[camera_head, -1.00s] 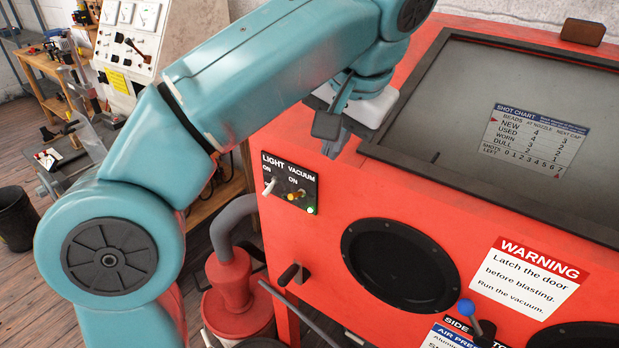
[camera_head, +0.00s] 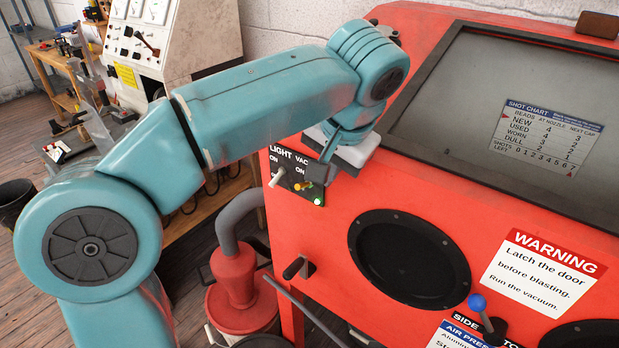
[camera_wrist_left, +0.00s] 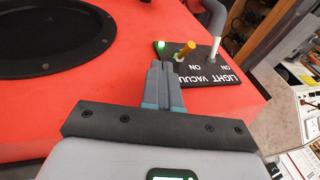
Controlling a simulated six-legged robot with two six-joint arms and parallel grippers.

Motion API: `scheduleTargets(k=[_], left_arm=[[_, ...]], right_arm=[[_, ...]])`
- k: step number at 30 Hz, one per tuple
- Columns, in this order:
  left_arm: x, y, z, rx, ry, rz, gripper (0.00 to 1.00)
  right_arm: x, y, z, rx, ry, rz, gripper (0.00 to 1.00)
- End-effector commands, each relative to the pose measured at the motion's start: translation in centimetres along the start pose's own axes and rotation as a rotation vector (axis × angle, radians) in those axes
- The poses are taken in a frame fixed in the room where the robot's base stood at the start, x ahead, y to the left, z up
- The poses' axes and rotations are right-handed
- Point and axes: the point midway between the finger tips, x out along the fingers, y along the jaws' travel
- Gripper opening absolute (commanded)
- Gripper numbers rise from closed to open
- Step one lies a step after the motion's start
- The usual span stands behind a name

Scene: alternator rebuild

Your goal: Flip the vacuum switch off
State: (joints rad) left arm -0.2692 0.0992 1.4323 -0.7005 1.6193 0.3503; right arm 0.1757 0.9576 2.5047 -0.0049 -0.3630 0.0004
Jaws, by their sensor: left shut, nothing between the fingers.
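The switch panel (camera_head: 295,174) is a small black plate on the red cabinet front, marked LIGHT and VACUUM. The vacuum switch (camera_head: 304,186) is an orange toggle; it also shows in the wrist view (camera_wrist_left: 185,49). A green lamp (camera_head: 319,201) beside it glows, also in the wrist view (camera_wrist_left: 161,45). The light switch (camera_head: 277,178) is a pale toggle left of it in the head view. My left gripper (camera_wrist_left: 162,68) is shut and empty, its fingertips close to the vacuum switch and apparently just short of it. In the head view my wrist covers part of the VACUUM label. My right gripper is not in view.
The red cabinet has a round black arm port (camera_head: 410,260), a sloped window (camera_head: 480,110) and a WARNING sign (camera_head: 540,270). A grey hose (camera_head: 229,222) runs to a red vacuum unit (camera_head: 237,287) below the panel. A workbench stands behind at the left.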

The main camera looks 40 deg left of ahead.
Motion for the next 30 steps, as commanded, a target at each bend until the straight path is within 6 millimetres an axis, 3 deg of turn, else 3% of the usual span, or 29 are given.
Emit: scheduleTargets(k=[3, 9, 21, 30], left_arm=[[1.2, -1.5, 0.7, -0.004, -0.001, -0.001, 0.00], [2.3, -2.5, 1.2, -0.001, 0.000, 0.000, 0.00], [2.4, -2.6, 1.2, 0.000, 0.002, 0.000, 0.00], [2.6, -2.5, 1.5, -0.017, 0.055, 0.000, 0.00]], right_arm=[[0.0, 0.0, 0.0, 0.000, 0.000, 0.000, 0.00], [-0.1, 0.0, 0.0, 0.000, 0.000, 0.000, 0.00], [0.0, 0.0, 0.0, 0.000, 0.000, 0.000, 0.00], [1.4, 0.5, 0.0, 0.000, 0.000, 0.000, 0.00]])
